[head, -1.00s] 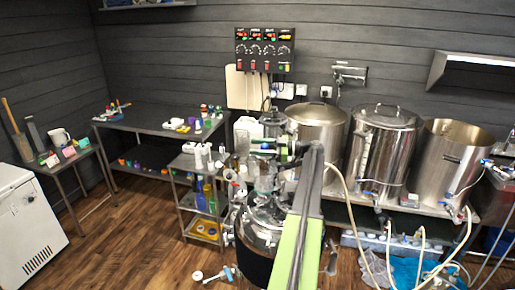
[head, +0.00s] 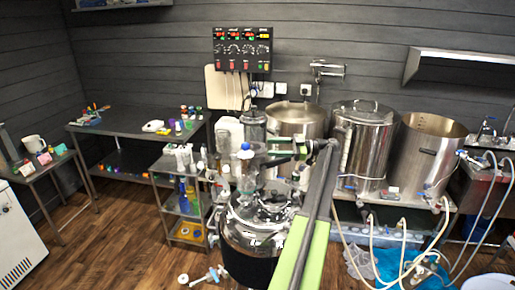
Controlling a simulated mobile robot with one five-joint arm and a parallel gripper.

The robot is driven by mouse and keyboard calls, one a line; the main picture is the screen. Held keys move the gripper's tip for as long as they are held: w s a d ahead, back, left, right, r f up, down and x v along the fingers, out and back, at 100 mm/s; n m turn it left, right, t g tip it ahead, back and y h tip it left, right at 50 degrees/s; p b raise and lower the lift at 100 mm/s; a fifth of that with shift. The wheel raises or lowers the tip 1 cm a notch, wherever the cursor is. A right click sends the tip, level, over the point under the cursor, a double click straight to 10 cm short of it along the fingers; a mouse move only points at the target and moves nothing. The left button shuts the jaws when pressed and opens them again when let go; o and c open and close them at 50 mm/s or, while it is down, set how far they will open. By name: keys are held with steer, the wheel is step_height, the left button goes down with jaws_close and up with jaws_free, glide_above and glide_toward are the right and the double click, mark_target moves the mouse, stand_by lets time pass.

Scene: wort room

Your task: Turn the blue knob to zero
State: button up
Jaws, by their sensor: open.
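A small round blue piece (head: 245,146) with white below it shows in the head view, above the steel vessel. It may be the blue knob, but its markings and setting are too small to read. My arm (head: 316,215) reaches up from the bottom, and its end bends left above the steel vessel (head: 262,215). My gripper (head: 262,161) is open, close to the right of the blue piece in the picture. I cannot tell whether they touch. The fingers are hard to separate from the metal fittings behind.
A control panel (head: 242,49) with small dials and lit displays hangs on the back wall. Large steel kettles (head: 362,145) with hoses stand at the right. A shelf rack (head: 184,205) and a dark table (head: 125,122) stand left. White parts (head: 205,276) lie on the floor.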

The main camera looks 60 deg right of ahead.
steer(key=v, duration=0.2)
steer(key=shift+s+d, duration=0.1)
steer(key=shift+s, duration=0.15)
steer(key=m+t+h, duration=0.2)
steer(key=m+h, duration=0.5)
steer(key=h, duration=0.4)
glide_toward(246, 146)
steer(key=w+d, duration=0.1)
steer(key=w, duration=0.8)
steer(key=w+d, duration=0.1)
steer(key=w, duration=0.3)
steer(key=shift+w+d+f, duration=0.3)
steer(key=shift+w+f, duration=0.05)
steer(key=shift+f, duration=0.05)
steer(key=shift+c, duration=0.3)
